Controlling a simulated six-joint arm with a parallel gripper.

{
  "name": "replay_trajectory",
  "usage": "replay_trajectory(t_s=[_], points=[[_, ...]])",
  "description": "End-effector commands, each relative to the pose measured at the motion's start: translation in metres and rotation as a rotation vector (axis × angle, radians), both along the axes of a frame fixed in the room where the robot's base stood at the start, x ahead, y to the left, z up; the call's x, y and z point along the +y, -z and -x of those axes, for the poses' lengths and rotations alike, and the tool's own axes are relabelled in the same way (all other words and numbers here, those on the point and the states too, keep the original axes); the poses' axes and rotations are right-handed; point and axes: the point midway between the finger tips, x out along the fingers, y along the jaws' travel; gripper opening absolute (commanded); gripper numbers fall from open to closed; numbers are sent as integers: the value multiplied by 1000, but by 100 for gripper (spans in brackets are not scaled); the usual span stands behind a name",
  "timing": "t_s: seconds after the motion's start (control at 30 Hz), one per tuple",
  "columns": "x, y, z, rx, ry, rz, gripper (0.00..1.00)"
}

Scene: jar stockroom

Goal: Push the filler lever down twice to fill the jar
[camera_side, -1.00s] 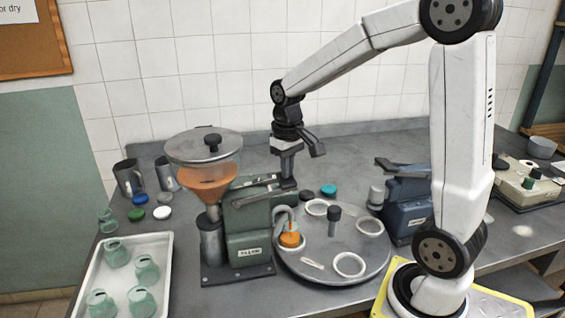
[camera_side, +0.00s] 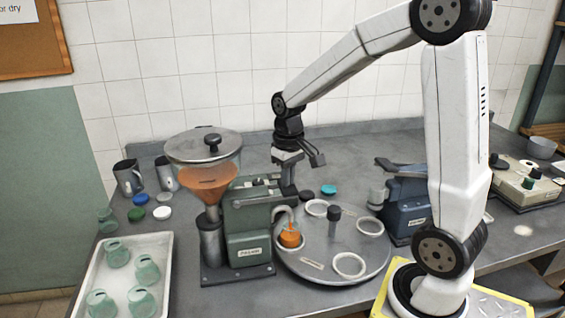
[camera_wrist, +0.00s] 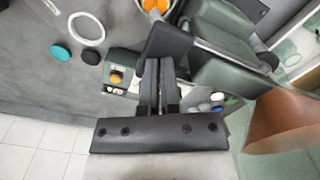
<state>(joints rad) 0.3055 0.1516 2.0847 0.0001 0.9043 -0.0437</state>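The green filler machine (camera_side: 248,222) carries an orange-filled hopper (camera_side: 208,180) and a lever (camera_side: 258,198) at its side. My gripper (camera_side: 288,186) is shut, with its fingertips at the lever's outer end. In the wrist view, the two fingers (camera_wrist: 158,75) are close together at the lever's dark handle (camera_wrist: 166,40); exact contact is hard to see. The lever lies near level. The jar (camera_side: 290,240) sits on the turntable (camera_side: 330,262) under the filler spout, with orange contents and orange visible at the spout; its level is hard to judge.
A white tray (camera_side: 82,268) with several empty jars stands at the left. Metal cups (camera_side: 129,177) and loose lids (camera_side: 162,213) lie behind it. A blue machine (camera_side: 404,205) stands right of the turntable. A control box (camera_side: 527,180) is farther right.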

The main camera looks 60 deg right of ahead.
Motion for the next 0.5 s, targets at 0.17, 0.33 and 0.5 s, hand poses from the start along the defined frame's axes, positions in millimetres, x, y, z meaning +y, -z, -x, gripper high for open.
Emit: replay_trajectory(t_s=[0.17,0.33,0.5], points=[[0,6,1,4,0,-1,0],[-1,10,1,3,0,-1,0],[-1,14,1,3,0,-1,0]])
